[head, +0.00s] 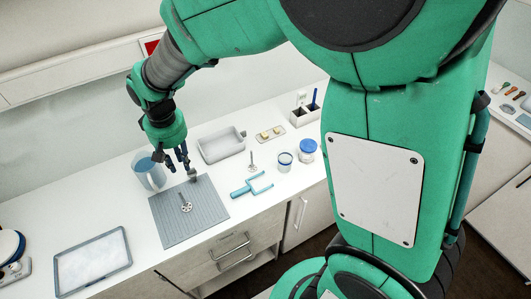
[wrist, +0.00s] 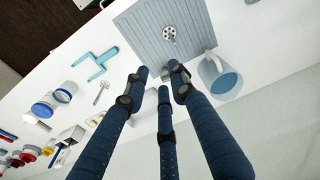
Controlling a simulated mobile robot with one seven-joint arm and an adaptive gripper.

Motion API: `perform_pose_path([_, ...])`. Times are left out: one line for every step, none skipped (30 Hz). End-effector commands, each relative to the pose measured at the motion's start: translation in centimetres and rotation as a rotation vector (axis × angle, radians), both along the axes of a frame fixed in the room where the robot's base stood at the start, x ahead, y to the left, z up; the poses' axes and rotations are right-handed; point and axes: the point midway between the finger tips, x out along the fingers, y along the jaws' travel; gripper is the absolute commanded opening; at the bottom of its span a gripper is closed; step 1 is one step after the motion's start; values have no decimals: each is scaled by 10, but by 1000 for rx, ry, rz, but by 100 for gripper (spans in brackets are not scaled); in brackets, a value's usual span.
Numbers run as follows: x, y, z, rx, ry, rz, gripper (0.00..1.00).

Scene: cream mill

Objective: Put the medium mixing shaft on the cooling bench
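A metal mixing shaft with a round, holed disc head (head: 185,202) stands or lies on the grey ribbed mat (head: 165,222); it also shows in the wrist view (wrist: 170,34). A second, slimmer metal shaft (head: 252,163) is on the white bench right of the mat, and in the wrist view (wrist: 102,92). Which is the medium one I cannot tell. My gripper (head: 178,164) is above the mat's back edge, fingers pointing down and apart. A small grey block (wrist: 175,70) shows by the fingertips; whether they touch it is unclear. No surface is clearly marked as the cooling bench.
A jug of blue liquid (head: 150,172) stands close left of my gripper. A grey tray (head: 222,147), a blue fork-shaped tool (head: 252,186) and blue-lidded jars (head: 307,150) are to the right. A shallow tray (head: 92,262) is front left. Another counter with small tools (head: 510,100) is far right.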

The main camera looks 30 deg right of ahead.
Motion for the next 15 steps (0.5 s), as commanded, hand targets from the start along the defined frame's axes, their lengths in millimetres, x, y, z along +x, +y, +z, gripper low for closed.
perform_pose_path([-5,-9,15,6,-20,-11,25])
perform_pose_path([-9,-14,22,9,-29,-16,25])
perform_pose_path([-14,-22,32,13,-42,-23,25])
perform_pose_path([-18,-27,39,14,-51,-29,25])
perform_pose_path([-23,-32,46,16,-60,-34,25])
perform_pose_path([-29,-39,55,20,-73,-41,25])
perform_pose_path([-33,-44,61,21,-82,-48,25])
perform_pose_path([-38,-49,67,24,-92,-53,25])
perform_pose_path([-44,-55,76,27,-105,-59,25])
perform_pose_path([-49,-60,81,28,-114,-64,25])
perform_pose_path([-54,-65,87,30,-125,-70,25])
perform_pose_path([-61,-71,95,33,-138,-77,25])
perform_pose_path([-66,-76,99,34,-147,-82,25])
perform_pose_path([-72,-80,105,36,-157,-87,25])
perform_pose_path([-79,-87,111,37,-170,-95,25])
